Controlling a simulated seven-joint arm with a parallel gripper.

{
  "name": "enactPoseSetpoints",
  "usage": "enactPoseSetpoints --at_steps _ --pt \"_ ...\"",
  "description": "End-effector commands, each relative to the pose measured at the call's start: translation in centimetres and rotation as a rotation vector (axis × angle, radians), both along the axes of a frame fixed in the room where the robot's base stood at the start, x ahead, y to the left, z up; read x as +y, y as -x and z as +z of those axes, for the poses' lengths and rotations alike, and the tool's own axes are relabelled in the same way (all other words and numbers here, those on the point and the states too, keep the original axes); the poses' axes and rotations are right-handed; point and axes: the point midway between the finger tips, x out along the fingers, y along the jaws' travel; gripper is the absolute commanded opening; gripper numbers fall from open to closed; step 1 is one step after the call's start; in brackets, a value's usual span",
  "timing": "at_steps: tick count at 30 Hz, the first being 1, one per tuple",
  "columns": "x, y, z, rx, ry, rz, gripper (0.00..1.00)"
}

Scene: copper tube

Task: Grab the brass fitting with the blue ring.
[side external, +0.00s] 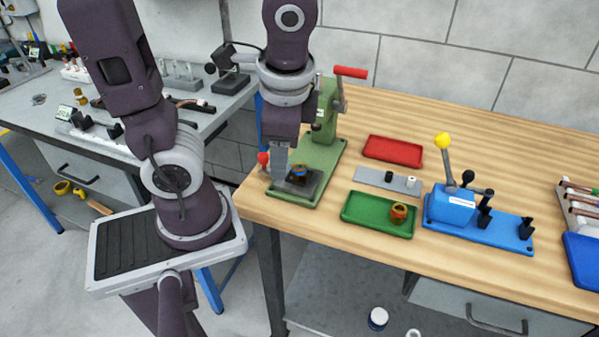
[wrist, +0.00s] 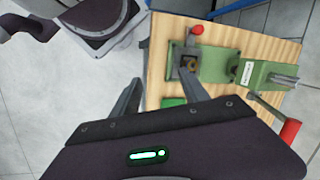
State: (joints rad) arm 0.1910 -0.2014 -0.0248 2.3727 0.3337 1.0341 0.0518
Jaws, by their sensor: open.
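The brass fitting with the blue ring (side external: 299,170) sits on a dark block on the base of the green press (side external: 320,160). In the wrist view the fitting (wrist: 189,64) is small and dark in its block, just beyond the tip of the right-hand finger; its ring colour is hard to tell there. My gripper (side external: 279,172) is beside the fitting, to its left in the side view, with its fingers pointing down. In the wrist view my gripper (wrist: 160,78) is open, with nothing between its fingers. I cannot tell whether a finger touches the block.
The press lever with a red handle (side external: 350,72) rises behind. A second brass fitting (side external: 399,211) with a reddish ring lies in the green tray (side external: 365,223). A red tray (side external: 393,149), a grey plate (side external: 370,180) and a blue lever fixture (side external: 452,204) stand to the right.

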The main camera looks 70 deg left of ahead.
Motion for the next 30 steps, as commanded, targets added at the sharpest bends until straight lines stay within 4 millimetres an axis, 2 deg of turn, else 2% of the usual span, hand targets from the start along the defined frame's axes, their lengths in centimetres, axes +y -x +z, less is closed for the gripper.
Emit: enactPoseSetpoints --at_steps 1,6,12,17,27,30 --pt "0.6 -0.5 -1.4 0.122 -0.091 -0.1 0.52" --pt "2.9 -3.5 -5.8 0.49 -0.435 -0.49 0.52" --pt "3.6 -6.7 -9.8 0.728 -0.701 -0.806 0.52" --pt "4.2 -7.4 -11.0 0.772 -0.757 -0.87 0.52" --pt "9.2 -7.5 -13.7 0.773 -0.753 -0.866 0.52" --pt "9.9 -7.6 -14.1 0.77 -0.752 -0.867 0.52"
